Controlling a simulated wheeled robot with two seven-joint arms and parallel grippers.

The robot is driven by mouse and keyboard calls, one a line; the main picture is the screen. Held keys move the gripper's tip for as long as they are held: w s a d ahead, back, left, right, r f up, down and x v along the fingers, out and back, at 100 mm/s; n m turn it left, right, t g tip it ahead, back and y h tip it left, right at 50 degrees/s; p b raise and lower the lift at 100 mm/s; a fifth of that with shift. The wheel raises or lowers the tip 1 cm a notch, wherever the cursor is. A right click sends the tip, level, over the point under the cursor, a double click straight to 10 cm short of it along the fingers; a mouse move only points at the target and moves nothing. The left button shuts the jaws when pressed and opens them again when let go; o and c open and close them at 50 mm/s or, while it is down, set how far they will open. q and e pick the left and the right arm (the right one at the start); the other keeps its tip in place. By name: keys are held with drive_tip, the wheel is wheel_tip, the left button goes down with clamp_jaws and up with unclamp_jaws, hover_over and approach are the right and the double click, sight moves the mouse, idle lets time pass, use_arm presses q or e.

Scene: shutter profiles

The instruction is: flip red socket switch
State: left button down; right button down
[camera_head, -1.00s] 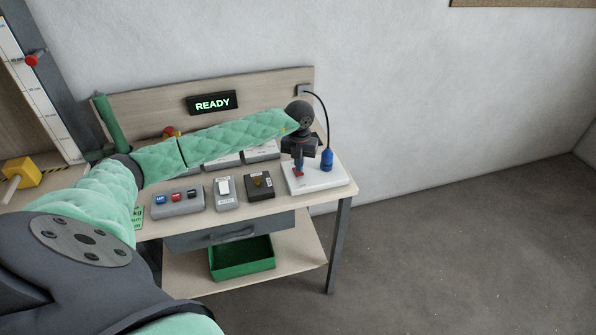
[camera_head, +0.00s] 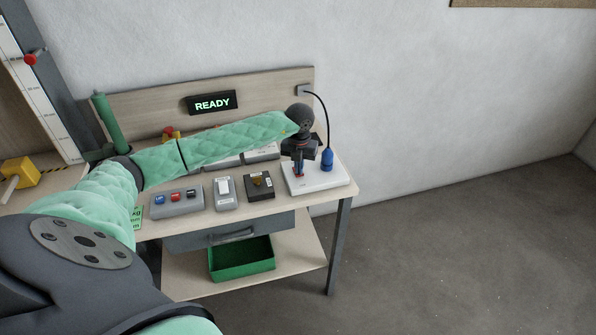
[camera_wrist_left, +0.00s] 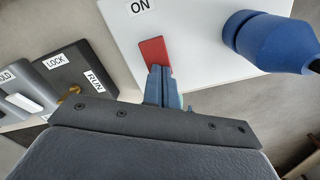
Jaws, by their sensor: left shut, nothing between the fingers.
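The red switch (camera_wrist_left: 154,52) sits on a white socket plate (camera_head: 328,180), beside an "ON" label. In the left wrist view my left gripper (camera_wrist_left: 163,72) is shut and empty, its blue fingertips at the near end of the red switch, apparently touching or just above it. In the head view the left gripper (camera_head: 298,174) points down over the left part of the white plate and hides most of the switch. A blue plug (camera_head: 327,160) with a black cable stands on the plate to the right; it also shows in the left wrist view (camera_wrist_left: 262,38). My right gripper is out of view.
Left of the socket are a dark key-switch box (camera_head: 259,187), a grey box with a white rocker (camera_head: 224,193) and a grey button box (camera_head: 177,203). A display (camera_head: 212,103) reads "READY". A green bin (camera_head: 242,259) sits on the lower shelf.

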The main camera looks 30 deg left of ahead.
use_arm(q)
drive_tip(key=shift+f, duration=0.2)
drive_tip(key=shift+r, duration=0.7)
drive_tip(key=shift+r+p, duration=0.85)
drive_tip(key=shift+r, duration=2)
